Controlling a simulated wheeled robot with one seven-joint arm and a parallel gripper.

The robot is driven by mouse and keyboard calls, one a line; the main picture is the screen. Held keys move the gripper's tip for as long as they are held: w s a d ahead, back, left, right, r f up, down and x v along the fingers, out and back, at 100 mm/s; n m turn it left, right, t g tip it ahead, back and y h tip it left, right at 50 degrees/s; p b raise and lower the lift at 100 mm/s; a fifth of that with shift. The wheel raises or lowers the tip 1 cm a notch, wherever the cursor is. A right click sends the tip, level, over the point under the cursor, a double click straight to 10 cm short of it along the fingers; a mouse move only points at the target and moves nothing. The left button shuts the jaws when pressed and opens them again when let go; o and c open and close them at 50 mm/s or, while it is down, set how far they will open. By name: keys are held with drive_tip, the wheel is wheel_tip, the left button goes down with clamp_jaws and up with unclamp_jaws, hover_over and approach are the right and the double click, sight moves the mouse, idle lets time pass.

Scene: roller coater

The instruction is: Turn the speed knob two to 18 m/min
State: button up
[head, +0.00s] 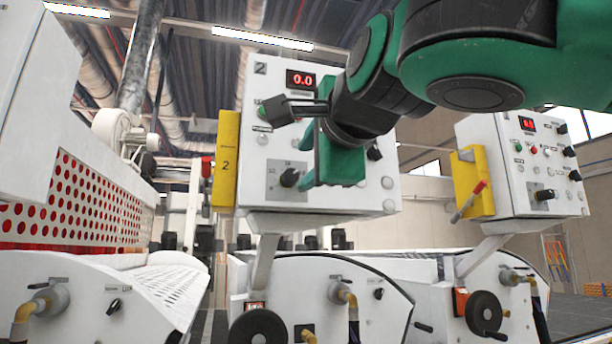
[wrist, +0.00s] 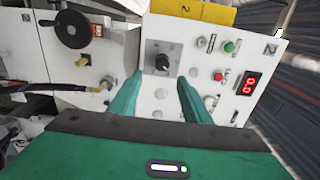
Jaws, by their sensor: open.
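Speed knob two is the black knob (head: 290,177) on a grey scale plate, on the white control panel (head: 262,205) marked 2. The red display (head: 302,80) above reads 0.0. The scale marks are too small to read surely. My gripper (head: 309,168) is in front of the panel, just right of the knob in the head view. In the wrist view the open green fingers of my gripper (wrist: 160,77) point toward the panel, with the knob (wrist: 162,62) between and just beyond their tips. I see no contact with it.
A yellow plate (head: 225,160) marked 2 sits on the panel's left side. A second control panel (head: 520,165) stands at right. Green (wrist: 229,47) and red (wrist: 218,76) buttons sit near the fingers in the wrist view. A handwheel (head: 258,328) is below.

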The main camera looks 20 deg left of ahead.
sight(293, 177)
drive_tip(key=w+a+n, duration=0.2)
drive_tip(key=w+n, duration=0.1)
drive_tip(key=w+a+n, duration=0.2)
drive_tip(key=w+n, duration=0.1)
drive_tip(key=n, duration=0.1)
drive_tip(key=w+a+n, duration=0.2)
drive_tip(key=w+n, duration=0.1)
drive_tip(key=shift+w+r+n, duration=0.1)
drive_tip(key=shift+w+n, duration=0.1)
drive_tip(key=shift+n, duration=0.1)
idle(0.4)
drive_tip(key=c, duration=1)
